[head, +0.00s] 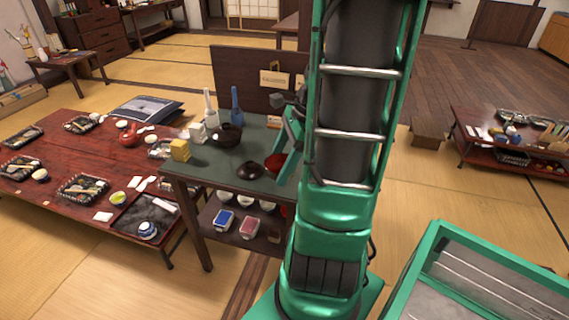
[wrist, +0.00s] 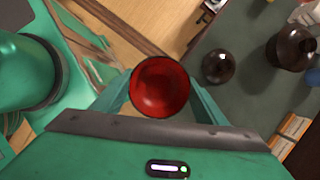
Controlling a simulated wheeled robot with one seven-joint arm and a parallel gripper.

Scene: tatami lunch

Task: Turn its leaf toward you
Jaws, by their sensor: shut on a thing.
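My gripper (wrist: 160,98) is shut on a red-lined bowl (wrist: 162,78) with a dark rim. In the wrist view the bowl sits between the two green fingers and I look down into its glossy, empty inside. In the head view the bowl (head: 275,161) shows at the right end of the green-topped side table, partly hidden by my gripper (head: 284,165). I cannot make out a leaf on it; its outer side is mostly hidden. I cannot tell whether it touches the table top.
A low red table (head: 60,150) with set trays stands at left.

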